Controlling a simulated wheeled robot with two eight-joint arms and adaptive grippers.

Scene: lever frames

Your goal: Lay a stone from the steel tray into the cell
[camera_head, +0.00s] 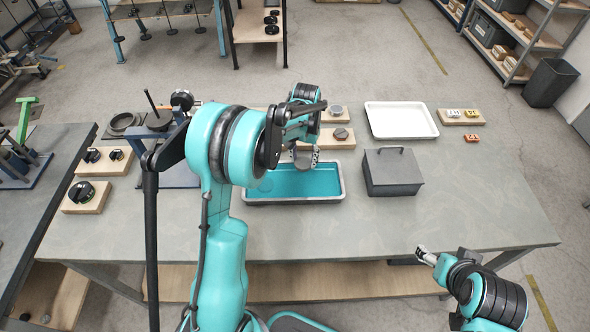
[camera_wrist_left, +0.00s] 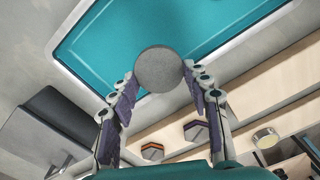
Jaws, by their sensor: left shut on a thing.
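My left gripper (camera_head: 304,158) is shut on a round grey stone (camera_wrist_left: 159,69). In the left wrist view the stone sits between the two fingertips, over the near part of a steel-rimmed tray with a teal floor (camera_wrist_left: 225,22). In the head view this tray (camera_head: 260,183) lies mid-table, and the gripper hangs above its back edge. The arm partly hides tray and stone. I cannot tell which place is the cell; pale wooden boards (camera_head: 331,144) lie behind the tray. My right gripper (camera_head: 427,256) is at the table's front right, apart from everything; its jaw state is unclear.
A grey lidded box (camera_head: 392,172) stands right of the tray. A white tray (camera_head: 400,120) lies behind it. Another board (camera_head: 459,118) with small parts is at the back right. Several metal parts stand at the left. The table's front right is clear.

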